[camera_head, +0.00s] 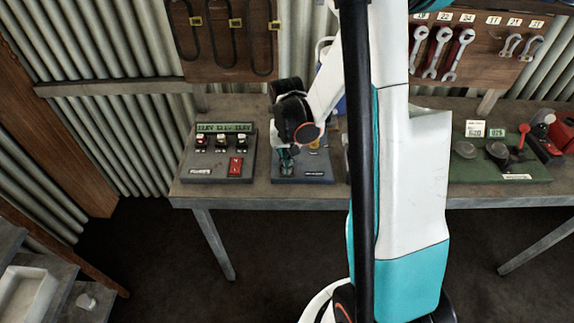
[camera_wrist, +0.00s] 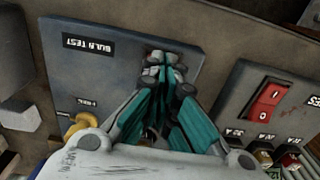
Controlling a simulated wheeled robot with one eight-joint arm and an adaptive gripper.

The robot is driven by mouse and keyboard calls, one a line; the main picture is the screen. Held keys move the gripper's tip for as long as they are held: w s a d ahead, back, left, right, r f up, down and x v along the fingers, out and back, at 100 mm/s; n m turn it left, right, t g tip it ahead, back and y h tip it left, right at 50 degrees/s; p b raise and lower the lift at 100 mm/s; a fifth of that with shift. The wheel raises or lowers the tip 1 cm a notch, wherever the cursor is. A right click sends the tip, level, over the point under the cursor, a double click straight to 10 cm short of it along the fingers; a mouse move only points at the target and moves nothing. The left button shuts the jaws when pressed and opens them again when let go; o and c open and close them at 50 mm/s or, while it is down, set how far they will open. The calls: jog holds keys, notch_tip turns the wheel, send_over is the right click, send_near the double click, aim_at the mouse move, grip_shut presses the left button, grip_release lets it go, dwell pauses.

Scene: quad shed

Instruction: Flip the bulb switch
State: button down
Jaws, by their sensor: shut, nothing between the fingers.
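The grey bulb test panel (camera_wrist: 105,75) shows upside down in the wrist view, with a "BULB TEST" label (camera_wrist: 88,47) and a yellow part (camera_wrist: 82,125) near one edge. In the head view the panel (camera_head: 318,171) lies on the bench, partly covered by my arm. My gripper (camera_wrist: 166,75) is shut and empty, its teal fingers pointing at the panel's edge area beside the label. A small dark and metal part (camera_wrist: 156,56) shows just past the fingertips. The bulb switch is largely hidden by them, and I cannot tell its position or whether they touch. The gripper (camera_head: 287,157) is low over the panel in the head view.
Left of it on the bench (camera_head: 262,104) stands a fuse panel (camera_head: 209,178) with a red rocker switch (camera_head: 236,167); the rocker is also in the wrist view (camera_wrist: 268,101). A green board (camera_head: 500,172) lies to the right. Wrenches (camera_head: 438,47) hang behind.

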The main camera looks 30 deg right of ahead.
jog(key=shift+r+p, duration=2.25)
jog(key=shift+r, duration=1.25)
